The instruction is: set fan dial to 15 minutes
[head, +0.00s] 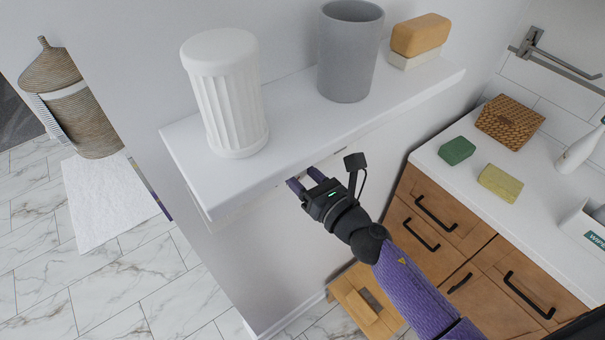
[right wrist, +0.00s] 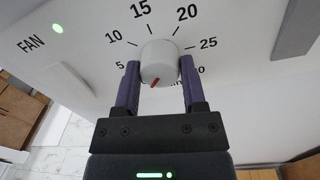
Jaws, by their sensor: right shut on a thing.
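The fan dial (right wrist: 160,58) is a white round knob on a pale panel in the right wrist view. Black numbers ring it: 5, 10, 15 (right wrist: 140,9), 20 and 25, with another number partly hidden at lower right. Its red mark (right wrist: 154,82) is at the bottom of the knob, tilted slightly left, away from the 15. My right gripper (right wrist: 159,70) is shut on the knob, one purple finger on each side. In the head view my right gripper (head: 303,179) reaches under the white shelf, which hides the dial. My left gripper is not in view.
The shelf (head: 290,130) holds a fluted white jar (head: 226,95), a grey cup (head: 349,55) and a tan block (head: 420,34). A green FAN light (right wrist: 57,28) is lit. A counter (head: 440,160) with drawers stands to the right. A wooden stool (head: 345,290) is below.

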